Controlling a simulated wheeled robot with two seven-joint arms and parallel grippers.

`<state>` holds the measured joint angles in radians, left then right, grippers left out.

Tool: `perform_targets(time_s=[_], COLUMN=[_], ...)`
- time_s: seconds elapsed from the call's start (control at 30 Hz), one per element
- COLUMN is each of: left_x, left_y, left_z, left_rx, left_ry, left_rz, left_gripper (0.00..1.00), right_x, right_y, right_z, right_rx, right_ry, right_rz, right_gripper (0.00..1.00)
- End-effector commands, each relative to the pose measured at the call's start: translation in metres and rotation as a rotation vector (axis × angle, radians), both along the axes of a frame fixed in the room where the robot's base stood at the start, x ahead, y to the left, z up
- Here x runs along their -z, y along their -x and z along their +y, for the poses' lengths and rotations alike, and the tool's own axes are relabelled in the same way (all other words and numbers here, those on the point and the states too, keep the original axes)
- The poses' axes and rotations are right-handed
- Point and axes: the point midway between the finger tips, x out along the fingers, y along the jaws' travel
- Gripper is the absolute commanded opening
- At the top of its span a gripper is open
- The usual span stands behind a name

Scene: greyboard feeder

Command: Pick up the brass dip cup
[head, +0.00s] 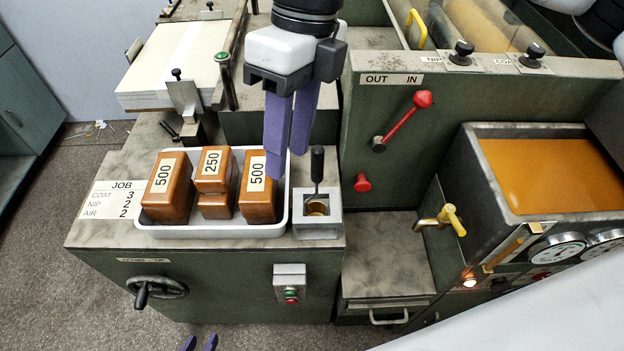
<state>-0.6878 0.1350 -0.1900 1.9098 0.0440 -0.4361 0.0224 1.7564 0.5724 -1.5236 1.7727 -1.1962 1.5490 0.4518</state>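The brass dip cup (317,208) sits in the square opening of a grey block holder (318,229) at the right front corner of the bench. Its dark handle (317,164) stands upright above it. My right gripper (288,166) comes down from the top, with purple fingers pointing down. Its fingers look spread and empty, left of the handle and apart from it in the picture; their depth gap is hard to judge. Only the purple fingertips of my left gripper (199,343) show at the bottom edge, apart and empty, far from the cup.
A white tray (215,231) with several brown weights marked 500 and 250 stands just left of the holder. A green machine panel (470,110) with a red lever (402,120) rises to the right. An amber-filled tank (462,190) and brass tap (441,219) lie further right.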

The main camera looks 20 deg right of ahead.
Motion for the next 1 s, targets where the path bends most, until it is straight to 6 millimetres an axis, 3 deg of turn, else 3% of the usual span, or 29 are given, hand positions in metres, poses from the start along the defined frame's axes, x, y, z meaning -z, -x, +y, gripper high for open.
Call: perform_targets(time_s=[0.1, 0.23, 1.0], left_x=[0.003, 0.003, -0.013], left_y=[0.000, 0.000, 0.000], left_z=[0.000, 0.000, 0.000], left_rx=[0.000, 0.000, 0.001], left_ry=[0.000, 0.000, 0.000], left_rz=[0.001, 0.001, 0.001], left_gripper=[0.28, 0.28, 0.28], right_x=[-0.015, -0.020, 0.073], right_y=[-0.019, -0.027, -0.024], right_z=[-0.037, -0.055, -0.049], right_rx=[0.044, 0.070, 0.069], right_ry=[0.131, 0.193, 0.197], right_rz=[-0.088, -0.123, -0.126], right_gripper=[0.38, 0.38, 0.38])
